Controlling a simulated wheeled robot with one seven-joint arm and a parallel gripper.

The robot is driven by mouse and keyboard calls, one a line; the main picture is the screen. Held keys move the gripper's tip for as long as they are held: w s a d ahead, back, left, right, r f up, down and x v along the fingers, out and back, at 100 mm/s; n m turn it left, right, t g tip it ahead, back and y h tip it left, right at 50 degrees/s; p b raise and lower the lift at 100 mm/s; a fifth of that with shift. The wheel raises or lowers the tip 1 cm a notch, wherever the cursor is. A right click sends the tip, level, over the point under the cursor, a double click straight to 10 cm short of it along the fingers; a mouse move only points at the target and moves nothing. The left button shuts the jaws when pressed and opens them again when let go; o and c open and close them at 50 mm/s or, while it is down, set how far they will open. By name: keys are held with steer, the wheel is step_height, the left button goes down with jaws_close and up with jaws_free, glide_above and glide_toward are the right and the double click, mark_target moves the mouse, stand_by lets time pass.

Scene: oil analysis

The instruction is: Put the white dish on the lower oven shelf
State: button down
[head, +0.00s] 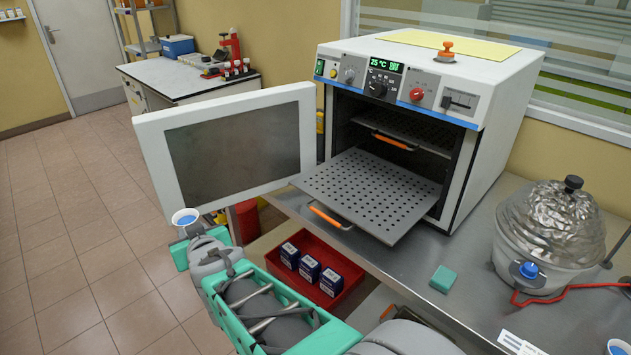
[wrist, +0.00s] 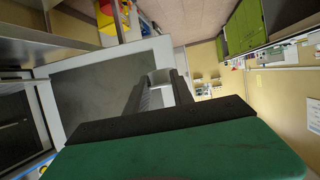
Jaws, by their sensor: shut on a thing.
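In the wrist view the pale dish (wrist: 160,76) shows between the two dark fingers of my gripper (wrist: 158,88). The oven (head: 492,125) stands open on the steel bench. Its lower shelf (head: 372,190), a perforated plate with an orange handle, is pulled out and its visible surface is bare. The upper shelf (head: 412,130) is inside the oven. The dish is apart from the shelf.
A red tray (head: 335,297) with blue-white boxes sits below the shelf. A heating mantle (head: 545,240), a green block (head: 444,280) and another blue-white dish (head: 618,347) are on the right.

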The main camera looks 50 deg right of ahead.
steer(key=s+d+r+m+g+h, duration=0.25)
steer(key=s+d, duration=0.25)
steer(key=d, duration=0.3)
steer(key=s+d+r+m+g+h, duration=0.1)
steer(key=s+d+r+m+h, duration=0.15)
steer(key=s+d, duration=0.45)
steer(key=s+d+r+m+g+h+p, duration=0.1)
steer(key=s+d+r+m+g+h, duration=0.15)
steer(key=s+d, duration=0.5)
steer(key=s+d+r+m+g+h+p, duration=0.1)
steer(key=s+d+m+g, duration=0.25)
steer(key=s+d, duration=0.45)
steer(key=p, duration=0.2)
glide_above(353, 200)
step_height(353, 200, down, 10)
steer(key=shift+s+a+r, duration=0.1)
steer(key=shift+a, duration=0.05)
step_height(353, 200, down, 3)
steer(key=shift+f+p, duration=0.1)
steer(key=shift+p, duration=0.25)
steer(key=c, duration=1.1)
jaws_free()
